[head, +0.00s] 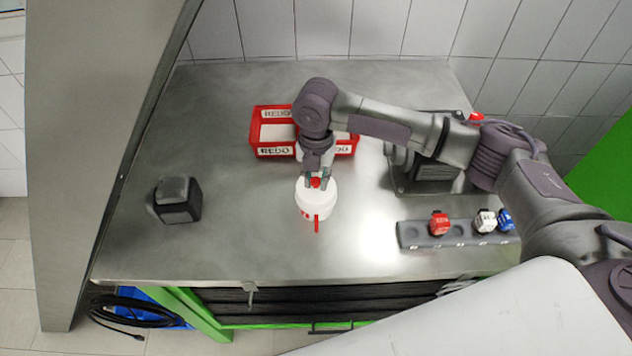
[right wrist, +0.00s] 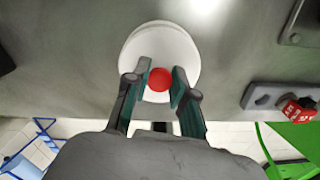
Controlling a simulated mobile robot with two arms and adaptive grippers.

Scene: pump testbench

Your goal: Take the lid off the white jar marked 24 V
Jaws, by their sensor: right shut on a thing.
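The white jar (head: 312,210) stands upright on the steel bench, with red marking on its front that is too small to read. Its round white lid (head: 318,193) is at the top of the jar; I cannot tell whether it is seated or slightly raised. The lid has a red knob (head: 316,183), which also shows in the right wrist view (right wrist: 160,80). My right gripper (head: 317,179) comes from above and is shut on the knob, one finger on each side. My left gripper is in neither view.
Red bins (head: 272,152) labelled REDO stand behind the jar. A grey rack (head: 450,241) with red, white and blue pieces lies to the right, in front of a dark machine (head: 436,174). A black block (head: 178,199) sits at left. Bench around the jar is clear.

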